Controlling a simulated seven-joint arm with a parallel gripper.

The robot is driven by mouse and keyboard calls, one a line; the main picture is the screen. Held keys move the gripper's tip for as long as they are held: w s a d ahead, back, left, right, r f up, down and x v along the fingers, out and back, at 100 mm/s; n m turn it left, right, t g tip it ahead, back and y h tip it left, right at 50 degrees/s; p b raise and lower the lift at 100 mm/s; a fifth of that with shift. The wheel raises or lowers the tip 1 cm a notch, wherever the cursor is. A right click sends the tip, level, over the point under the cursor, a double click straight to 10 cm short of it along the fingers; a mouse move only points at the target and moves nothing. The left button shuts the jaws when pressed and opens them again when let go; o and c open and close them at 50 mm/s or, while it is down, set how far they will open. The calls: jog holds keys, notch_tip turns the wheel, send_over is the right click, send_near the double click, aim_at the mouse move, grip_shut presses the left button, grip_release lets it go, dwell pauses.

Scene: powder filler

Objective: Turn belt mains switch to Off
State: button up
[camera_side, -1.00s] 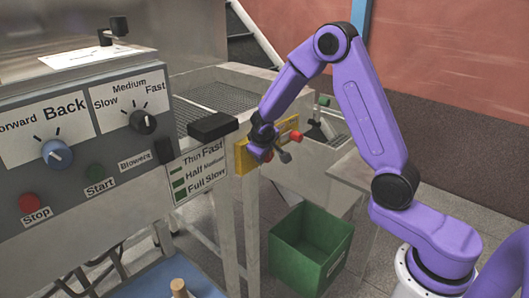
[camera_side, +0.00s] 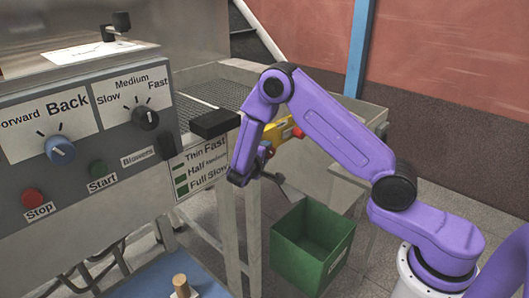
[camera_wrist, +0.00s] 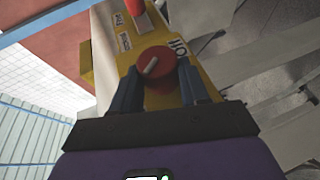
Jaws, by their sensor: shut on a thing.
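The belt mains switch is a red round knob (camera_wrist: 157,66) with a pale pointer line, on the front of a yellow box (camera_wrist: 103,30). In the wrist view the pointer slants from lower left to upper right. An Off label (camera_wrist: 178,48) is on the box just right of the knob. My gripper (camera_wrist: 158,84) has its two dark fingers on either side of the knob, shut on it. In the side view the yellow box (camera_side: 284,128) is partly hidden behind my arm, and my gripper (camera_side: 263,160) is at its lower front.
A red button (camera_side: 298,132) sticks out at the box's right end. A green bin (camera_side: 312,245) stands on the floor below. The grey control panel (camera_side: 80,190) with dials and buttons is at left, with a black block (camera_side: 215,123) between it and the box.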

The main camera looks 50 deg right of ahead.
jog(key=shift+f+h, duration=0.1)
jog(key=shift+h, duration=0.4)
jog(key=o, duration=1)
jog(key=shift+o, duration=0.2)
jog(key=v, duration=1.7)
jog(key=shift+s, duration=0.3)
jog(key=shift+a, duration=0.1)
jog(key=s+d+r+n+g+y, duration=0.1)
jog(key=s+y, duration=0.4)
jog(key=s, duration=0.5)
jog(key=s+d+r+n+g+y, duration=0.1)
jog(key=s+r+n+g+y, duration=0.2)
jog(key=s, duration=0.7)
jog(key=s+d+r+n+g+y, duration=0.1)
jog(key=s+n+y, duration=0.4)
jog(key=s, duration=0.6)
jog(key=shift+r+g+y, duration=0.4)
jog(key=shift+r+y, duration=0.2)
jog(key=shift+y, duration=0.6)
